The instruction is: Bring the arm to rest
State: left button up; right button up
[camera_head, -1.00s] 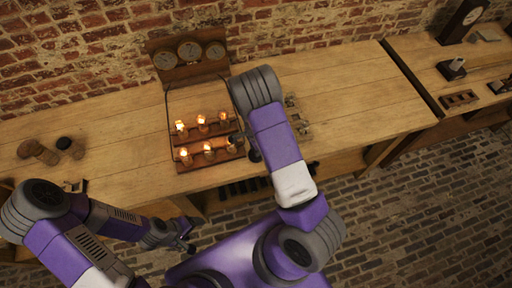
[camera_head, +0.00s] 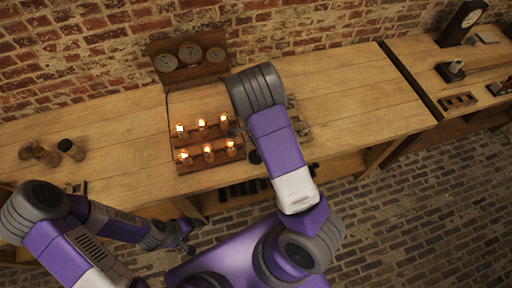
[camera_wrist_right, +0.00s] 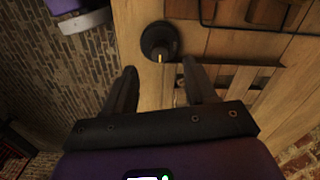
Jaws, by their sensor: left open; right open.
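In the head view my left gripper (camera_head: 184,243) hangs low in front of the bench, its jaws small and dark, away from everything on the bench. My right arm reaches up over the bench, and its link hides most of my right gripper there. In the right wrist view my right gripper (camera_wrist_right: 161,68) is open, with two dark fingers spread and nothing between them. A round black knob-like object (camera_wrist_right: 158,38) lies just beyond the fingertips, apart from them.
Two rows of glowing lamps stand on a wooden rack (camera_head: 210,167). A three-dial panel (camera_head: 189,55) stands behind it. The bench (camera_head: 355,100) is clear right of my arm. A second bench with a clock (camera_head: 462,22) stands farther right.

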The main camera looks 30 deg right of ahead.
jog(key=shift+r, duration=1.25)
jog(key=s+a+f+n, duration=0.5)
jog(key=s+f+n, duration=0.2)
jog(key=s+f, duration=0.2)
jog(key=s+a+n+y, duration=0.4)
jog(key=s+a+n, duration=0.3)
jog(key=a+n, duration=0.3)
notch_tip(320, 180, down, 10)
jog(key=m+b, duration=0.1)
jog(key=b, duration=0.8)
jog(key=shift+a+r+t, duration=0.15)
jog(key=shift+a+t, duration=0.15)
jog(key=shift+a, duration=0.15)
